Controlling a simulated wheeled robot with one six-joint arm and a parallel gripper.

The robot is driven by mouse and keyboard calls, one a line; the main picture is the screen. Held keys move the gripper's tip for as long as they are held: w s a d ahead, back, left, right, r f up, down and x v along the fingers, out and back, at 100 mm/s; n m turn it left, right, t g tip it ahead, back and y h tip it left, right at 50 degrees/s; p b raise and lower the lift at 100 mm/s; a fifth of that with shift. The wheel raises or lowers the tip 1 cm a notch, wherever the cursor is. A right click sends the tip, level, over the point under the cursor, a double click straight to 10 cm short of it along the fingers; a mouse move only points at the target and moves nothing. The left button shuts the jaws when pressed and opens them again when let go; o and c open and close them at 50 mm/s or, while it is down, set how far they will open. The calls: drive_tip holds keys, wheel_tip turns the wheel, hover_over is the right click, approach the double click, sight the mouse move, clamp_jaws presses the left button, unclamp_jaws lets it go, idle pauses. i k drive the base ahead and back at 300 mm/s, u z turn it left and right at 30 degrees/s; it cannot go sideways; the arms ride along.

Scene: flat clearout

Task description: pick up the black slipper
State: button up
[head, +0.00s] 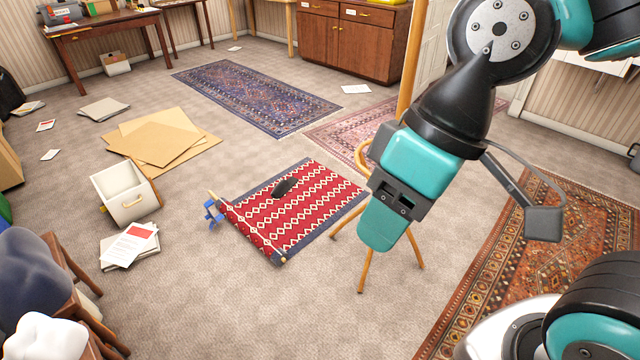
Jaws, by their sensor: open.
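The black slipper (286,187) is a small dark shape lying on the upper middle of a red, white-zigzag rug (305,215) in the head view. Its fine shape is too small to make out. My gripper (385,222) is at the end of my teal and black arm, to the right of the slipper in the picture and held up above the floor. It is open and well apart from the slipper. Its fingertips are hard to make out, and nothing shows in it.
The rug's near left edge is rolled, beside a small blue object (213,214). A wooden-legged stand (362,270) is partly hidden behind my arm. A white drawer box (124,192), papers (130,243) and flattened cardboard (155,140) lie left. Carpet is clear in front.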

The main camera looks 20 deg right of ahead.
sight(283, 186)
drive_tip(key=z, duration=1.7)
drive_tip(key=i, duration=5.3)
drive_tip(key=u, duration=2.85)
